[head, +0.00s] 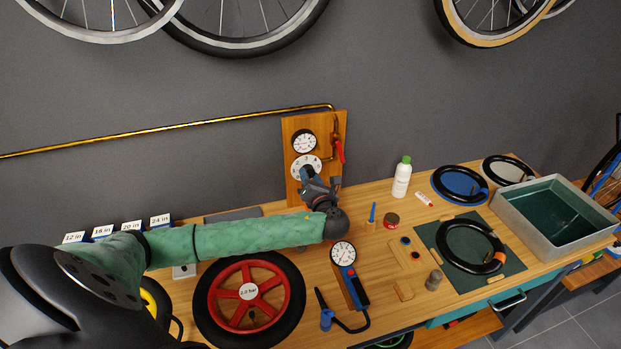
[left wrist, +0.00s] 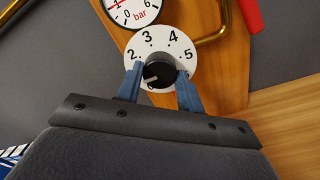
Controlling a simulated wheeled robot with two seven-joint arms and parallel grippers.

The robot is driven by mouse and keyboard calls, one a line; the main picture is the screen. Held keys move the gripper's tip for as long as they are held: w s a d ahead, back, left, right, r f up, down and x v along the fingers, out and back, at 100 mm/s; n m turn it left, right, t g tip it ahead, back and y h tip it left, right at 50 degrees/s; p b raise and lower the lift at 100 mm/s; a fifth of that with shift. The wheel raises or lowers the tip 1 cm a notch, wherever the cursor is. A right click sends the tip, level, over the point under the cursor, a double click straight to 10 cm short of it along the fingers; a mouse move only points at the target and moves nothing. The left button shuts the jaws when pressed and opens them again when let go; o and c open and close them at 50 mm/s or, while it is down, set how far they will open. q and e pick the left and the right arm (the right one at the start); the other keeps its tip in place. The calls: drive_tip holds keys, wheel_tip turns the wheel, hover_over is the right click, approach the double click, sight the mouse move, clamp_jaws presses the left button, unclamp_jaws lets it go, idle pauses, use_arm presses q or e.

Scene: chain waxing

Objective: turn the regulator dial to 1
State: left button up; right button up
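The regulator dial is a white numbered disc (head: 306,164) with a black knob, on a wooden wall board. In the left wrist view, the disc (left wrist: 160,48) shows 2, 3, 4 and 5. The place left of the knob below 2 is behind a finger. The black knob (left wrist: 161,71) carries a pale pointer mark facing left and slightly down. My left gripper (head: 307,174) reaches the dial from below. Its blue fingers (left wrist: 159,82) sit on both sides of the knob and appear closed on it. My right gripper is not in view.
A pressure gauge (head: 304,142) sits above the dial, with a red lever (head: 340,151) and brass pipe (head: 200,121) beside it. The bench below holds a red-rimmed wheel (head: 250,293), a hand gauge (head: 344,256), a white bottle (head: 402,179) and a metal tray (head: 507,213).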

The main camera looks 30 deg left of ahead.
use_arm(q)
drive_tip(key=o, duration=0.4)
drive_tip(key=shift+w+r, duration=0.1)
drive_tip(key=shift+o, duration=0.2)
drive_tip(key=b+v, duration=0.4)
drive_tip(key=v, duration=0.3)
drive_tip(key=shift+d, duration=0.3)
